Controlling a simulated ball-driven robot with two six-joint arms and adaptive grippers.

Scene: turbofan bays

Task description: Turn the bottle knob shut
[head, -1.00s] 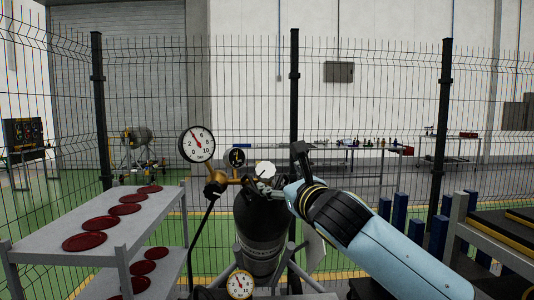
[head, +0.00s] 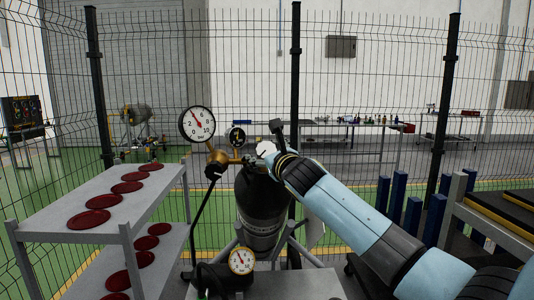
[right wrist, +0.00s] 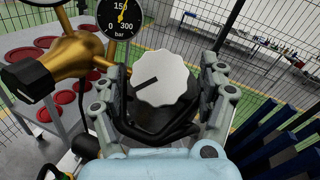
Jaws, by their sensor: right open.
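The bottle knob (right wrist: 160,78) is a white scalloped disc with a dark pointer line, on a black valve body. In the right wrist view it sits between the two fingers of my right gripper (right wrist: 165,90), which is open around it with gaps at the sides. In the head view the knob (head: 265,149) shows above the dark gas bottle (head: 262,205), partly hidden by my right gripper (head: 279,150). My left gripper is not in view.
A grey shelf (head: 75,185) with several dark red discs stands at left. A lower gauge (head: 241,261) is in front of the bottle. Wire fence (head: 360,80) runs behind. Blue posts (head: 412,217) and a rack (head: 500,220) are at right.

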